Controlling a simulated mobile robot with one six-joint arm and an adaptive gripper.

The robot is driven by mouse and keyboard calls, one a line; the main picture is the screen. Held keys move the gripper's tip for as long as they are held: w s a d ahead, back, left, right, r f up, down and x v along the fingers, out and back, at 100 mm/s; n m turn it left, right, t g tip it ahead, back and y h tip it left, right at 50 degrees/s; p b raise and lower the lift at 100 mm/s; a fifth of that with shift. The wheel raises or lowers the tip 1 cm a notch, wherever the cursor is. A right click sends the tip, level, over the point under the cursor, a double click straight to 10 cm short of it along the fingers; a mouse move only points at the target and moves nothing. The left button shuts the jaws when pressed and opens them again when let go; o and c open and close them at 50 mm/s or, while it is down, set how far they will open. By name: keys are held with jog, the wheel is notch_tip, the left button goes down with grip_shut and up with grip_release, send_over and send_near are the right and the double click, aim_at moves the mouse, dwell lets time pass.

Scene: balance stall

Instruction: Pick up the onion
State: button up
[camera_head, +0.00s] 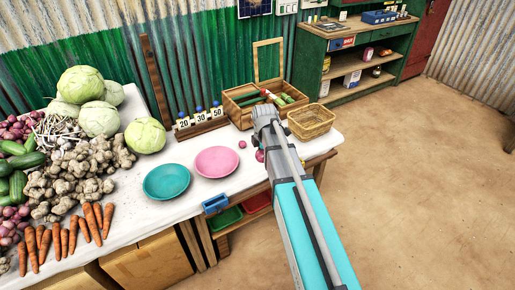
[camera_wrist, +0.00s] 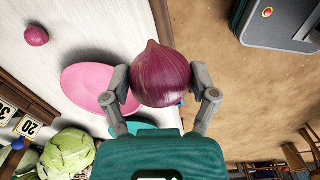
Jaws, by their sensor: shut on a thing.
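A red onion (camera_wrist: 161,76) sits between the two fingers of my gripper (camera_wrist: 160,88) in the wrist view, and the fingers are shut on it. In the head view my arm hides most of my gripper, and a bit of the onion (camera_head: 260,156) shows at the arm's left edge, by the table's front side. A second, smaller-looking red onion (camera_head: 242,144) lies on the white table behind the pink plate; it also shows in the wrist view (camera_wrist: 36,36).
A pink plate (camera_head: 217,161) and a teal plate (camera_head: 166,182) lie on the white table (camera_head: 150,215). A wicker basket (camera_head: 311,122) and an open wooden box (camera_head: 240,109) stand at its right end. Vegetables fill the left. The floor (camera_head: 420,170) at right is clear.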

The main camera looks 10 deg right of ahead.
jog(key=shift+s+d+r, duration=0.15)
jog(key=shift+s+r, duration=0.2)
jog(key=shift+s, duration=0.45)
jog(key=shift+w, duration=0.15)
